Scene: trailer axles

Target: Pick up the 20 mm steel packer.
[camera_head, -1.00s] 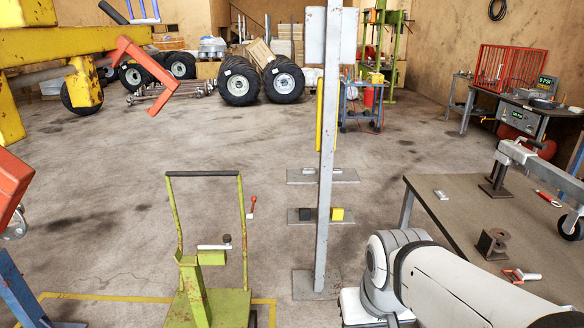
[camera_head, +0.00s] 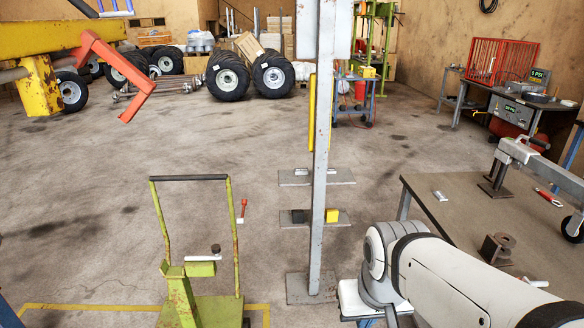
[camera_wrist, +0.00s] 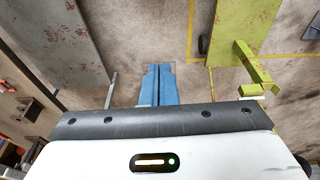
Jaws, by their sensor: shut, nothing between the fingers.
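My gripper (camera_wrist: 157,85) shows in the wrist view as two blue fingers, shut together with nothing between them, above bare floor. It is out of sight in the head view. I cannot tell for certain which piece is the 20 mm steel packer. A small light grey block (camera_head: 440,195) lies on the near left part of the bench. On the post's lower shelf sit a dark block (camera_head: 298,216) and a yellow block (camera_head: 331,215). A small pale piece (camera_head: 301,171) lies on the upper shelf. All are apart from my gripper.
A grey post (camera_head: 321,130) stands in the middle. A green trolley (camera_head: 208,310) stands at front left. The bench (camera_head: 460,215) at right carries a brown spool-like part (camera_head: 497,248) and a clamp. Open floor (camera_head: 130,180) lies at left and behind.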

